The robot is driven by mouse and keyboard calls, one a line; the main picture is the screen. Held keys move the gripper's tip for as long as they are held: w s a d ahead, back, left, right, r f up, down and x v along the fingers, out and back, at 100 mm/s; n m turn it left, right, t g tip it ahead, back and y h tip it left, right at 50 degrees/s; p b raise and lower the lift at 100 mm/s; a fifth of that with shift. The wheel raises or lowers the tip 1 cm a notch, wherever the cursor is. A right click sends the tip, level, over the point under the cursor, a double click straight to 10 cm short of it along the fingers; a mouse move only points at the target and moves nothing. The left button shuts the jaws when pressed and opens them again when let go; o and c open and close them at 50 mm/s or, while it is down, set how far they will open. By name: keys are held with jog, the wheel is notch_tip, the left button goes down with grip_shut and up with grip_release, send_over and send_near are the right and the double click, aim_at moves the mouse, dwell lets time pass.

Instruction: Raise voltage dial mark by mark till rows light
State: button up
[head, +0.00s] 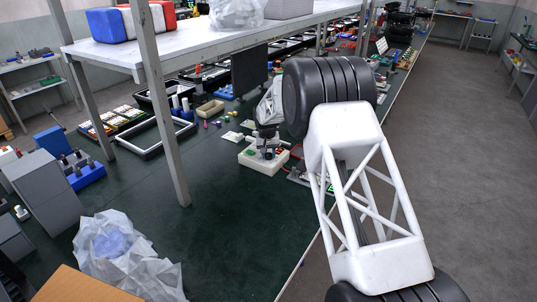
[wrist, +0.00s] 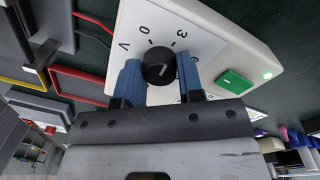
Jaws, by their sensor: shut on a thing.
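The voltage dial (wrist: 158,66) is a black round knob on a white supply box (wrist: 215,35), with "V", "0" and "3" printed around it. A pale pointer line shows on the knob; its exact setting is hard to read. My gripper (wrist: 161,76) has its blue fingers on either side of the knob, shut on it. A green switch (wrist: 236,82) and a glowing white-green lamp (wrist: 267,75) are on the same face. In the head view the supply box (head: 262,160) sits on the dark green bench under my gripper (head: 267,150). I cannot make out the light rows; my arm hides part of that area.
A white-legged shelf (head: 215,35) stands over the bench at left. A crumpled clear bag (head: 125,255) and grey blocks (head: 45,190) lie front left. A black-and-white frame (head: 155,135) lies behind. Red leads (wrist: 92,22) run beside the box. The bench middle is clear.

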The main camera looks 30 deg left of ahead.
aim_at(268, 154)
jog(key=shift+m, duration=1.1)
jog(key=o, duration=0.9)
jog(key=shift+r, duration=0.2)
jog(key=shift+s+a+r, duration=0.1)
jog(key=shift+r, duration=1.8)
jog(key=shift+a+r, duration=0.1)
jog(key=shift+r, duration=1.75)
